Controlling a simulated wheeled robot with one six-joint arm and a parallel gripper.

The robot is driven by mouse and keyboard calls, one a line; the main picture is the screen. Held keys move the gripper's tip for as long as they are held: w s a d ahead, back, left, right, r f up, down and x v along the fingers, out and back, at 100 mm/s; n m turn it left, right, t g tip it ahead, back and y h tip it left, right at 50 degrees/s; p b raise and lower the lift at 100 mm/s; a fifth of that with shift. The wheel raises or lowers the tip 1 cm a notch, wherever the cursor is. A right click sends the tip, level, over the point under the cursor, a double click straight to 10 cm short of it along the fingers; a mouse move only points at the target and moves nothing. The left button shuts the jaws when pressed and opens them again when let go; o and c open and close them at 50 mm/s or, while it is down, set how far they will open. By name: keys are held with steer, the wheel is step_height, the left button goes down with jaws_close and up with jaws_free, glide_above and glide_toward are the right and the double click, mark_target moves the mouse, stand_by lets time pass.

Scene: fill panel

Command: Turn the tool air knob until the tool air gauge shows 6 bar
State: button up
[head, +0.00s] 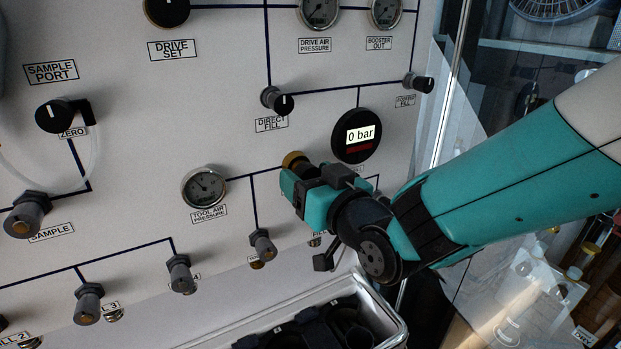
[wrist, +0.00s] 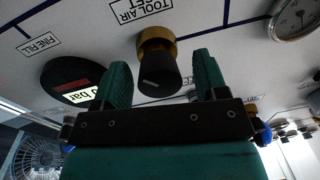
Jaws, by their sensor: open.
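The tool air knob (wrist: 158,66), black with a brass-coloured collar, stands under a partly hidden TOOL AIR label in the wrist view. My gripper (wrist: 163,75) is open, with one teal finger on each side of the knob. Gaps show between the fingers and the knob. The round tool air gauge (head: 204,187) sits left of the knob in the head view, above its TOOL AIR PRESSURE label. Its needle is too small to read surely. The gauge also shows in the wrist view (wrist: 296,16).
A round digital display (head: 356,135) reading 0 bar is close to my gripper. The direct fill knob (head: 277,100) is above and several small valves (head: 181,273) are below. An open case (head: 290,318) with dark contents lies under the panel.

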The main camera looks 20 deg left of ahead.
steer(key=b+v, duration=1)
steer(key=v, duration=0.7)
steer(key=shift+d, duration=0.2)
steer(key=shift+s, duration=0.1)
stand_by(1.8)
